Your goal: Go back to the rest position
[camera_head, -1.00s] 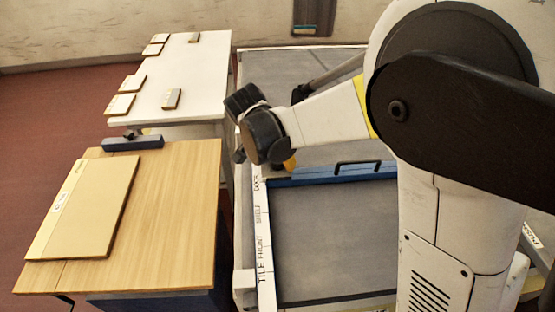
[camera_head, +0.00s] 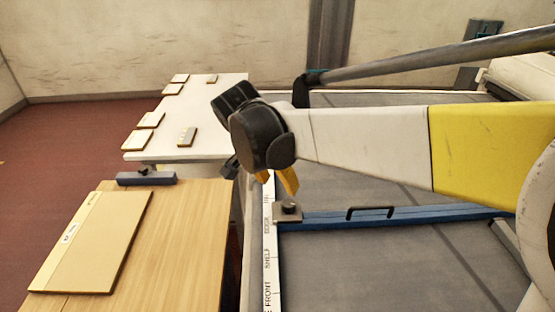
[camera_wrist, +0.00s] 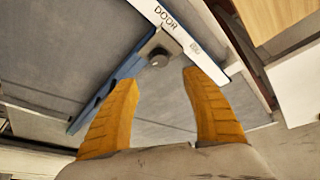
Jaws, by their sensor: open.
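My gripper (camera_head: 277,182) has yellow fingers and hangs above the grey tunnel shelf (camera_head: 400,265), near the corner where the blue bar (camera_head: 420,215) meets the white labelled strip (camera_head: 268,250). In the wrist view, my gripper (camera_wrist: 160,92) has its two fingers spread wide with nothing between them. Beyond the fingertips are a dark knob (camera_wrist: 159,58) on a metal block and the white strip marked DOOR (camera_wrist: 168,22). I cannot tell whether a finger touches the block.
At left, a wooden table (camera_head: 190,250) holds a large tan board (camera_head: 95,240) and a blue-grey bar with a knob (camera_head: 146,178). Behind it, a white table (camera_head: 215,110) carries several small tiles. A grey pole (camera_head: 430,55) crosses the upper right. A black handle (camera_head: 370,211) stands on the blue bar.

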